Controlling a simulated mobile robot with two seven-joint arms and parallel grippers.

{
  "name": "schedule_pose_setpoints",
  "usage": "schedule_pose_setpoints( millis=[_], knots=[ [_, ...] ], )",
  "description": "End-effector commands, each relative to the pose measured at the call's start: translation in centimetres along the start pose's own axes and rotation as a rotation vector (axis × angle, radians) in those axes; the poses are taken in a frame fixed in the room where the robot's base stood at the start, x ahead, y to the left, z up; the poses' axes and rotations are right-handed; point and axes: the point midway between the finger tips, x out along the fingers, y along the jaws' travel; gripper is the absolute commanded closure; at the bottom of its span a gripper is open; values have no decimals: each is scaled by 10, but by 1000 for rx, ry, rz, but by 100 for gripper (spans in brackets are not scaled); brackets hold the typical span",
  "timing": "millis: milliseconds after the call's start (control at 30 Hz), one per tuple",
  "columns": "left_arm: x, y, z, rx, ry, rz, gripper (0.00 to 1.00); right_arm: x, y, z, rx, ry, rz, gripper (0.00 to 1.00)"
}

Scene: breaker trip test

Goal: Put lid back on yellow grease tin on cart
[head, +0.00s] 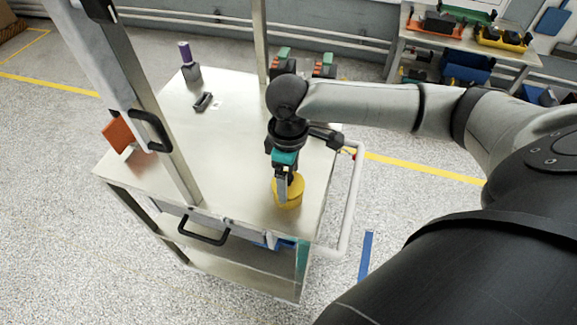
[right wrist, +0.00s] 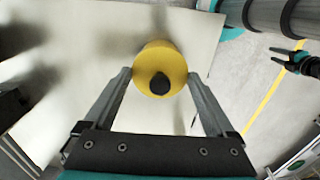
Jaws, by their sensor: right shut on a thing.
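The yellow grease tin (head: 290,196) stands near the front right corner of the cart top (head: 235,150). My right gripper (head: 283,196) reaches down over it from above and partly hides it. In the right wrist view, a round yellow lid (right wrist: 145,72) with a black knob (right wrist: 160,84) lies between the two fingertips. My right gripper (right wrist: 159,78) is shut on this lid by its sides. The lid covers my view of what is below it, so I cannot tell whether it is seated on the tin.
A purple-topped object (head: 186,54) and a small black item (head: 202,102) are toward the back of the cart. A metal post (head: 165,130) rises at the front, and a white handle rail (head: 351,205) runs along the right side. The middle of the top is clear.

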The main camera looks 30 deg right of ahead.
Motion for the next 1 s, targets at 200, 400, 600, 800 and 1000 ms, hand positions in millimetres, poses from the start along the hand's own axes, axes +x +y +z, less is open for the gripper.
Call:
schedule_pose_setpoints(
  millis=[200,400,600,800,1000],
  knots=[
    [-2,0,0,0,0,0,50,0,0,0,0,0,0,71],
    [-2,0,0,0,0,0,50,0,0,0,0,0,1,71],
    [-2,0,0,0,-1,0,50,0,0,0,0,0,1,71],
    [-6,0,0,0,-1,0,50,0,0,0,1,1,1,71],
    [-10,0,0,0,-1,0,50,1,0,0,1,0,1,71]
  ],
)
